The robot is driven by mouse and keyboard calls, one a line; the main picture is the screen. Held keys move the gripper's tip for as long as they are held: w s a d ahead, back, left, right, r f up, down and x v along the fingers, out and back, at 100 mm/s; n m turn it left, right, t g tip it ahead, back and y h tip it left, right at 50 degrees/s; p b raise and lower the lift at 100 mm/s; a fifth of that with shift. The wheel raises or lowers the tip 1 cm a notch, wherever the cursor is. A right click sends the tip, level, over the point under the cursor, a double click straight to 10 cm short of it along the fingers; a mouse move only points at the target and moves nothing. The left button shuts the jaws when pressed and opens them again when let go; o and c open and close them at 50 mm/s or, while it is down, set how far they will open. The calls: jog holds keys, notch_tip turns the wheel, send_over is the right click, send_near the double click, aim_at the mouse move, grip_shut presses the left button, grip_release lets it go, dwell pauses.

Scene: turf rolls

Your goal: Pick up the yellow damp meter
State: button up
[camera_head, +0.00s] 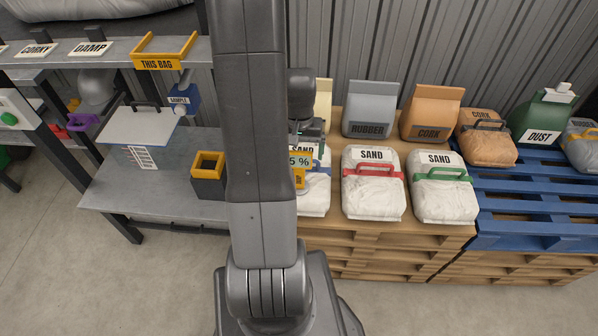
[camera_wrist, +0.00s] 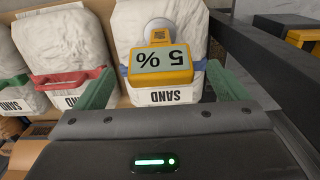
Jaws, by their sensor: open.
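The yellow damp meter (camera_wrist: 186,76) has a grey display that reads 5 %, upside down in the wrist view. It lies at a white sand bag (camera_wrist: 188,22) with a blue strap, and a pale round disc (camera_wrist: 159,30) shows just beyond its yellow top. My gripper (camera_wrist: 163,82) is open, its green-padded fingers to the left and right of the meter with gaps. I cannot tell how far above the meter it is. In the head view, part of the meter (camera_head: 299,183) shows beside my arm, which hides the rest.
Sand bags with red (camera_head: 373,198) and green (camera_head: 442,200) handles stand to the right on the wooden pallet (camera_head: 400,232). Rubber (camera_head: 370,110) and cork (camera_head: 431,113) bags stand behind. A grey bench (camera_head: 110,195) with a yellow-rimmed black box (camera_head: 208,178) is at left.

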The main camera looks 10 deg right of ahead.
aim_at(299, 162)
jog(key=shift+f, duration=2.6)
jog(key=shift+c, duration=0.4)
